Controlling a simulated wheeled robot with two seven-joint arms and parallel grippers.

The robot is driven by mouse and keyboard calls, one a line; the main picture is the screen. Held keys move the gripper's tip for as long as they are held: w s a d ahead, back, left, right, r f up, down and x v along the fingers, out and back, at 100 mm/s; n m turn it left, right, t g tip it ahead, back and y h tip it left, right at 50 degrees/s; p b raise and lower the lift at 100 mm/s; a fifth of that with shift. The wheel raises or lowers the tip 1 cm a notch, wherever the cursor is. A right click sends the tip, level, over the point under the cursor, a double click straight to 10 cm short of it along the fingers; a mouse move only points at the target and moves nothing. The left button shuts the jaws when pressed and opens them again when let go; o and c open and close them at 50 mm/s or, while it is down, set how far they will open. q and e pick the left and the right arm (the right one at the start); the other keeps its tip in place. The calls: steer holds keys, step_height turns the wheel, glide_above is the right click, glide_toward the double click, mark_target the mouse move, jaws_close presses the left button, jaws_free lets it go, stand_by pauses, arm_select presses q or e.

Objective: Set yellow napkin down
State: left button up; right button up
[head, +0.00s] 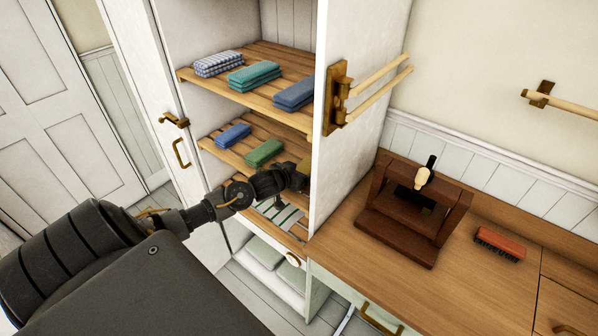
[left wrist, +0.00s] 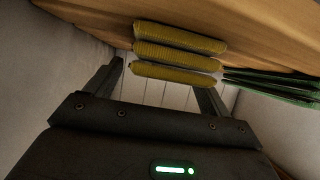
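The yellow napkin (left wrist: 180,48), folded in three thick layers, shows at the top middle of the left wrist view against the wooden slatted shelf (left wrist: 90,15). In the head view only a small part of it (head: 306,165) shows at the cabinet's right side, past my gripper. My left gripper (head: 298,179) reaches into the cabinet at the middle shelf. In the left wrist view its fingers (left wrist: 160,78) stand wide apart at the napkin, with a gap beside the left finger; contact at the right finger is unclear. My right gripper is not in view.
A green napkin (head: 264,152) and a blue one (head: 233,136) lie left on the same shelf. The shelf above holds checked (head: 218,64), teal (head: 254,75) and blue (head: 294,94) napkins. The cabinet's side wall (head: 350,170) is close on the right.

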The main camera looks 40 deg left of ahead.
arm_select(q)
steer(key=shift+r, duration=0.1)
steer(key=shift+r, duration=0.15)
steer(key=b+v, duration=0.2)
steer(key=v, duration=1)
